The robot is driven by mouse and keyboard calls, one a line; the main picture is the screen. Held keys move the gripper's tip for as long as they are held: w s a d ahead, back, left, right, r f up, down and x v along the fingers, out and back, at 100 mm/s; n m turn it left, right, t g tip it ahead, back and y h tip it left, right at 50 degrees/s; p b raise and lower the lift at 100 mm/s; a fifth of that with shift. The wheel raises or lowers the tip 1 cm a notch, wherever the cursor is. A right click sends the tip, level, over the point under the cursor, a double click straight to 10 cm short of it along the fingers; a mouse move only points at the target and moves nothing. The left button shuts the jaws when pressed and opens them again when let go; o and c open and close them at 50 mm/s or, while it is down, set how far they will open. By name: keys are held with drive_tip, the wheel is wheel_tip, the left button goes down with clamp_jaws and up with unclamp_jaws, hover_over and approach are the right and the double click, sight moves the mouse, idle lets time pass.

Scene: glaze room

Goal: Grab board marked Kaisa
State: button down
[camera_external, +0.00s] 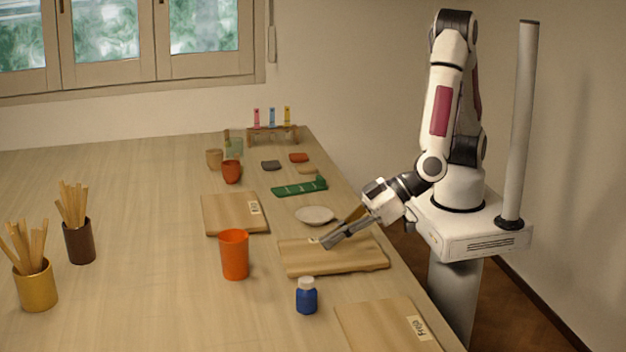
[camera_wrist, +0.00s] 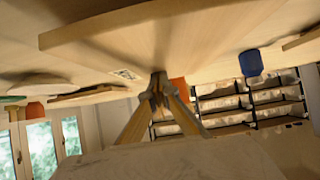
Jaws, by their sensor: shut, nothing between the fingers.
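Three wooden boards lie on the table. My gripper (camera_external: 330,240) is shut and empty over the middle board (camera_external: 350,262), near its far-left part; I cannot tell whether the fingertips touch it. In the wrist view the closed fingertips (camera_wrist: 158,88) show against this board (camera_wrist: 190,35), by its small label (camera_wrist: 125,74), too small to read. The far board (camera_external: 228,217) has a label I cannot read. The near board (camera_external: 375,325) has a label (camera_external: 419,327) whose writing is unclear. I cannot tell which board is marked Kaisa.
An orange cup (camera_external: 235,256) and a blue bottle (camera_external: 307,297) stand close to the middle board. A pale plate (camera_external: 315,215) and green tray (camera_external: 299,187) lie behind it. Pots of sticks (camera_external: 78,240) stand at left. The table's left middle is clear.

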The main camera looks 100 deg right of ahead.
sight(356, 244)
drive_tip(key=s, duration=0.5)
drive_tip(key=s+f, duration=0.1)
drive_tip(key=s, duration=0.2)
drive_tip(key=shift+d, duration=0.2)
drive_tip(key=shift+r, duration=0.1)
drive_tip(key=shift+w+a+r, duration=0.1)
drive_tip(key=shift+r, duration=0.7)
drive_tip(key=shift+r, duration=0.2)
drive_tip(key=shift+r, duration=0.15)
drive_tip(key=shift+s, duration=0.2)
drive_tip(key=s, duration=1.1)
drive_tip(key=shift+s, duration=0.3)
